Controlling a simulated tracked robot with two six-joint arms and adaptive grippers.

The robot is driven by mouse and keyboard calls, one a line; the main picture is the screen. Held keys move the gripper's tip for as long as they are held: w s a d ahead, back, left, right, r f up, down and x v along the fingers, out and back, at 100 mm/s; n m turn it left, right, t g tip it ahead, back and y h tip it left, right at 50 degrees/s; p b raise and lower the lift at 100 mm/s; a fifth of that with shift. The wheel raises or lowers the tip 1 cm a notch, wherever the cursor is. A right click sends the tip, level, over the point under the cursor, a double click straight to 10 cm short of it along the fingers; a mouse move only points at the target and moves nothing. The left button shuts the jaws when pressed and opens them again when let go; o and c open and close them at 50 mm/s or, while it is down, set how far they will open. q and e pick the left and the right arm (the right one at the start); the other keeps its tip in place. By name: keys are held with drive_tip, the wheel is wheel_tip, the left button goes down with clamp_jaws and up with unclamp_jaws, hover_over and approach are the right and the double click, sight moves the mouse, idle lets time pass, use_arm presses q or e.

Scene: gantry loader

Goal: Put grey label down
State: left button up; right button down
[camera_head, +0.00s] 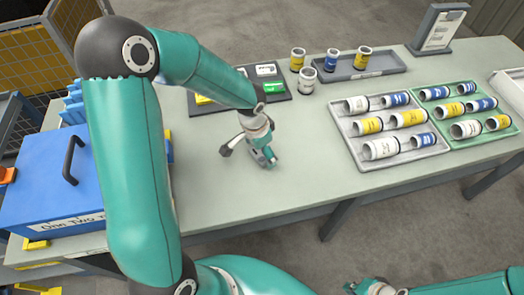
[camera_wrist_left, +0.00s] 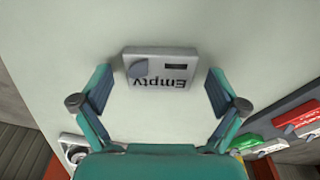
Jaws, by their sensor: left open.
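The grey label (camera_wrist_left: 188,60), a small block marked "Empty", lies on the pale table top in the left wrist view. Its lettering appears upside down there. My left gripper (camera_wrist_left: 160,84) is open, with one finger on each side of the label and visible gaps between. In the head view my left gripper (camera_head: 264,157) is low over the middle of the table, and I cannot make out the label there. My right gripper (camera_head: 372,289) is partly cut off at the bottom edge of the head view, off the table; its fingers are unclear.
A dark tray (camera_head: 262,103) with green, white and yellow labels lies behind my left gripper. Printed cans fill a grey tray (camera_head: 402,163) and a green tray (camera_head: 477,136) at right. A blue box (camera_head: 55,180) stands at left. The front middle of the table (camera_head: 270,195) is clear.

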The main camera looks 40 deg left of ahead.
sight(257, 156)
use_arm(q)
drive_tip(key=shift+r, duration=0.25)
wheel_tip(257, 156, up, 12)
drive_tip(key=s, duration=0.1)
drive_tip(key=shift+s+a+f+p, duration=0.2)
drive_tip(key=shift+p, duration=0.15)
drive_tip(key=shift+r, duration=0.1)
